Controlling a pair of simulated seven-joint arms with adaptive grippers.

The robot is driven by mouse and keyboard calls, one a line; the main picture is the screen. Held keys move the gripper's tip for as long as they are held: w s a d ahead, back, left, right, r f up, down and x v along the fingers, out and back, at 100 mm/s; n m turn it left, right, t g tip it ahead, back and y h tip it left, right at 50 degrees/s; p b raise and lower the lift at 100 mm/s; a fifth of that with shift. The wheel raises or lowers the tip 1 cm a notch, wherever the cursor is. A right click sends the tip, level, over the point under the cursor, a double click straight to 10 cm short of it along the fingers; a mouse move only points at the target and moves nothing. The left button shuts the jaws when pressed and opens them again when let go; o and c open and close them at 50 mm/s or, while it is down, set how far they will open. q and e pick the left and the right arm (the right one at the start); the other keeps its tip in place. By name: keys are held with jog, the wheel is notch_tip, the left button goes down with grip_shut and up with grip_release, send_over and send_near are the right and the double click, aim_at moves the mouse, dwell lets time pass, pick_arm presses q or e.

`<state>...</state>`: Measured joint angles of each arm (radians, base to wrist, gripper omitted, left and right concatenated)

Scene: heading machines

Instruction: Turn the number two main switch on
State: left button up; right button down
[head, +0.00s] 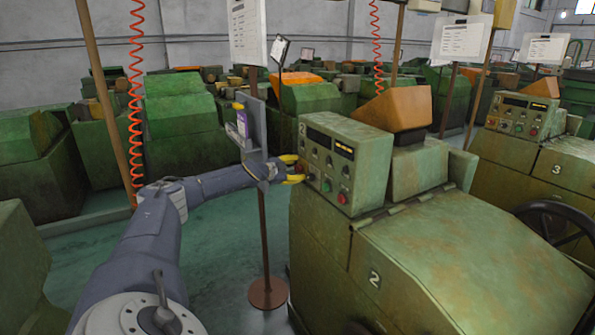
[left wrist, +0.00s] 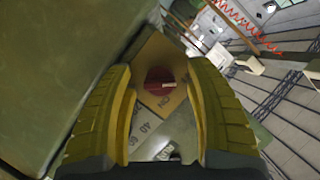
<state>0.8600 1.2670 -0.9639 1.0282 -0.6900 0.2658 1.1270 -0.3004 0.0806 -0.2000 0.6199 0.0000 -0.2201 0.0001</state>
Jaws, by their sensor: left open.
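The number two machine (head: 440,260) stands at the centre right of the head view, marked "2" on its green cover. Its control panel (head: 338,160) faces left and carries buttons, knobs and lit displays. My left gripper (head: 297,174), with yellow fingers, is at the panel's left edge. In the left wrist view its two fingers (left wrist: 164,95) are apart, with a dark red rotary switch (left wrist: 160,84) on a yellowish plate (left wrist: 150,58) visible between them. Whether the fingers touch the switch I cannot tell. The gripper hides this switch in the head view. My right gripper is not in view.
A post with a grey holder (head: 250,125) stands beside my left forearm, on a round brown base (head: 268,293). The number three machine (head: 530,160) is at the right. Red coiled hoses (head: 136,90) hang at the back. Green floor (head: 215,260) is open left of the machine.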

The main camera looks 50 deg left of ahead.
pick_arm(q)
jog(key=shift+c, duration=0.5)
grip_shut()
jog(key=shift+f+m+t+y, duration=0.15)
jog(key=shift+m+t+y, duration=0.3)
jog(key=shift+m, duration=0.65)
jog(key=m+t+y, duration=0.1)
jog(key=m+t, duration=0.1)
jog(key=m, duration=0.2)
jog(key=shift+m, duration=0.4)
jog(key=m+t, duration=0.2)
jog(key=m, duration=0.4)
jog(key=shift+a, duration=0.1)
jog(key=shift+r+m+t+h, duration=0.2)
jog(key=shift+m+t+h, duration=0.45)
jog(key=shift+m, duration=1.15)
jog(key=shift+r+m, duration=0.1)
jog(key=shift+m, duration=0.2)
